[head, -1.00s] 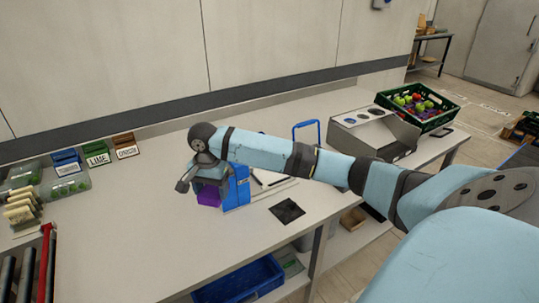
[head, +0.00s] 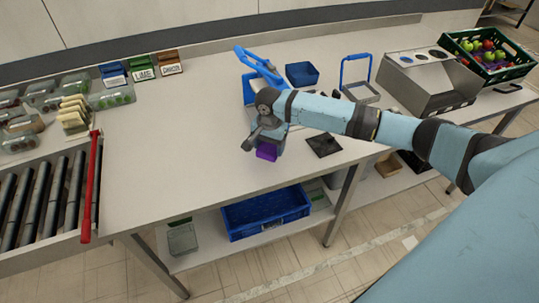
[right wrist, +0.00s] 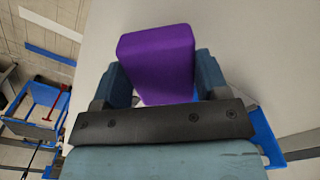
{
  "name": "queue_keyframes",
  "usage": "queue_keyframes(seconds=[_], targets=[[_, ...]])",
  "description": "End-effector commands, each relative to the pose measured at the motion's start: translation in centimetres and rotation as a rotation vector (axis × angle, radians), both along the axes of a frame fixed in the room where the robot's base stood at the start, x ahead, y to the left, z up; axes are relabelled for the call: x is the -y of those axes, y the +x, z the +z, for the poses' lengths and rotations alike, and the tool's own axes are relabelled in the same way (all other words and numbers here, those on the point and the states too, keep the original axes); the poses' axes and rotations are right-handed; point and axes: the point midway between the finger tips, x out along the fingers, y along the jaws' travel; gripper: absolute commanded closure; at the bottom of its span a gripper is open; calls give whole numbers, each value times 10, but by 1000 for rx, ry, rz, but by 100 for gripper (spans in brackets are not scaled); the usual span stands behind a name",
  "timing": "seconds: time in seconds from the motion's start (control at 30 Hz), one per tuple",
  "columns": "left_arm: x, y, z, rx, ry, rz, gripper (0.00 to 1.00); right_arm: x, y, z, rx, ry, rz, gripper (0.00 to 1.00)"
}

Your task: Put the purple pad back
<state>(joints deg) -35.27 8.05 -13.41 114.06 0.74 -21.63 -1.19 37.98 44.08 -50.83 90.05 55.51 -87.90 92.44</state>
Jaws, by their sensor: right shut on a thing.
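The purple pad (head: 266,153) is a small block held by my right gripper (head: 268,146) above the front part of the worktop. In the right wrist view the purple pad (right wrist: 158,58) sits between the two blue-grey fingers of my right gripper (right wrist: 162,82), which are shut on its sides. In the head view my forearm and wrist hide part of a blue frame with a raised handle (head: 260,64) just behind the gripper. My left gripper is not in view.
A small blue bin (head: 302,74) and a blue-handled tray (head: 360,92) stand behind my arm. A dark square pad (head: 323,145) lies right of the gripper. Roller conveyor (head: 40,195) is at left, a metal box (head: 430,85) at right. The left-middle worktop is clear.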

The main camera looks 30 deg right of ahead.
Motion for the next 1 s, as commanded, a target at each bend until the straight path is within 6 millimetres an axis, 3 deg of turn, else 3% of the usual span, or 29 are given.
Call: queue_keyframes(seconds=[0.17, 0.4, 0.8, 0.83, 0.9, 1.0], targets=[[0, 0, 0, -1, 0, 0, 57, 0, -1, -12, -2, 0, 0, 54], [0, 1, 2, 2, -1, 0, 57, 0, -1, -45, -2, -1, 1, 54], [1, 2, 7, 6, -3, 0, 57, 0, 0, -51, 0, 0, 1, 54], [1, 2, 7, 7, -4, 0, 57, 0, 0, -51, 0, 0, 1, 25], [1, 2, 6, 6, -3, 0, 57, 0, 0, -51, 0, 0, 1, 9], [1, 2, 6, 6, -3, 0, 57, 0, 0, -51, 0, 0, 1, 7]])
